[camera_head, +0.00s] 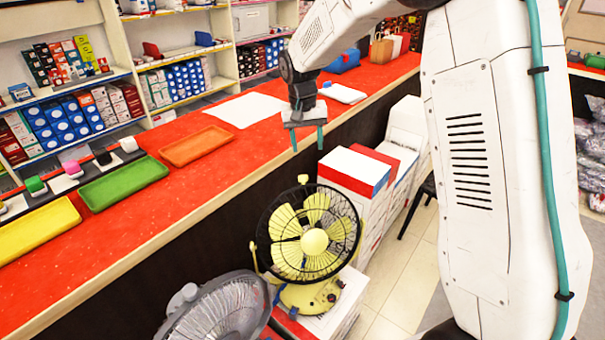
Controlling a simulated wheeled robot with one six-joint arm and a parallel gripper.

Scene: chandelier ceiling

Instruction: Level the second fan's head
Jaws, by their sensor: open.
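A yellow fan (314,240) with a black wire guard stands on a box below the counter, its head tipped back and facing up toward the camera. A grey fan (225,312) stands to its lower left, its head also tilted upward and partly cut off by the bottom edge. I cannot tell which one counts as the second. My gripper (307,141) is open and empty, fingers pointing down, above and behind the yellow fan, apart from both fans.
A red counter (236,155) runs diagonally behind the fans with an orange tray (195,146), a green tray (124,182) and a yellow tray (37,229). White and red boxes (352,170) stand just behind the yellow fan. Bare floor (395,270) shows at the right.

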